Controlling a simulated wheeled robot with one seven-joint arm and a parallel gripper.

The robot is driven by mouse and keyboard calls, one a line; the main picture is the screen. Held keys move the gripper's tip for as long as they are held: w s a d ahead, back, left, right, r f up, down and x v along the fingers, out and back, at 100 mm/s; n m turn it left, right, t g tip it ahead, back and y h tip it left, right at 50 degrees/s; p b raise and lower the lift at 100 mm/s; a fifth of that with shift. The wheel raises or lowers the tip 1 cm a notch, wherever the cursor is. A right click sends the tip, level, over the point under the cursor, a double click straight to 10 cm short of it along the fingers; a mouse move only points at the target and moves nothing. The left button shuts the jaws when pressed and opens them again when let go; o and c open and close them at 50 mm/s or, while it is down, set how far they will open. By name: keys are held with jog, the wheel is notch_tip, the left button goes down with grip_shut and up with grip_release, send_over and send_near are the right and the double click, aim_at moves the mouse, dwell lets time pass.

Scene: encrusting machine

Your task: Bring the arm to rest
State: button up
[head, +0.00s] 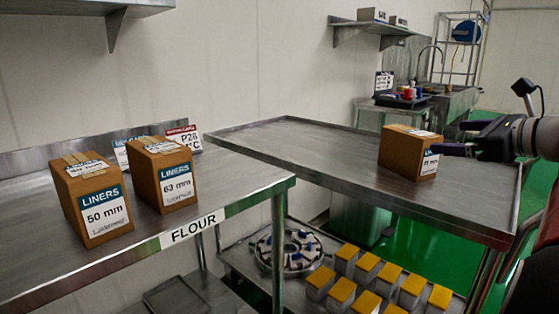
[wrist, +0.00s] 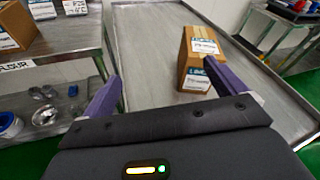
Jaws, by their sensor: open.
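My gripper (head: 460,138) is at the right in the head view, with its fingers pointing left, just right of a brown liners box. In the wrist view my gripper (wrist: 168,88) shows two purple fingers spread apart with nothing held between them. The brown liners box (head: 405,158) stands upright on the right steel table (head: 310,150). It also shows in the wrist view (wrist: 195,55), beyond the fingers and nearer the right one. I cannot tell whether a fingertip touches it.
Two liners boxes, marked 50 mm (head: 92,205) and 63 mm (head: 163,178), stand on the left table labelled FLOUR (head: 195,230). Several yellow-topped blocks (head: 365,270) and a round metal part (head: 290,252) lie on a lower shelf. The right table's left part is clear.

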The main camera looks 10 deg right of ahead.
jog(key=s+a+f+n+g+h+b, duration=0.1)
jog(key=s+a+f+n+g, duration=0.2)
jog(key=a+f+n, duration=0.45)
jog(key=s+a+f+n+g+b, duration=0.1)
jog(key=s+a+f+n+g, duration=0.25)
jog(key=a+f, duration=0.7)
jog(key=s+a+f+n+g+h+b, duration=0.1)
jog(key=s+a+f+n+h, duration=0.1)
jog(key=s+a+f+n, duration=0.2)
jog(key=s+a+f+n+g+h+b, duration=0.1)
jog(key=s+a+f+n, duration=0.4)
jog(key=s+f+n, duration=0.5)
jog(key=s+n+h, duration=0.1)
jog(key=n, duration=0.1)
jog(key=shift+f+n+h+b, duration=0.3)
jog(key=shift+n+b, duration=0.05)
jog(key=shift+n, duration=0.05)
jog(key=shift+s+d+f, duration=0.1)
jog(key=shift+f, duration=0.1)
jog(key=shift+c, duration=0.3)
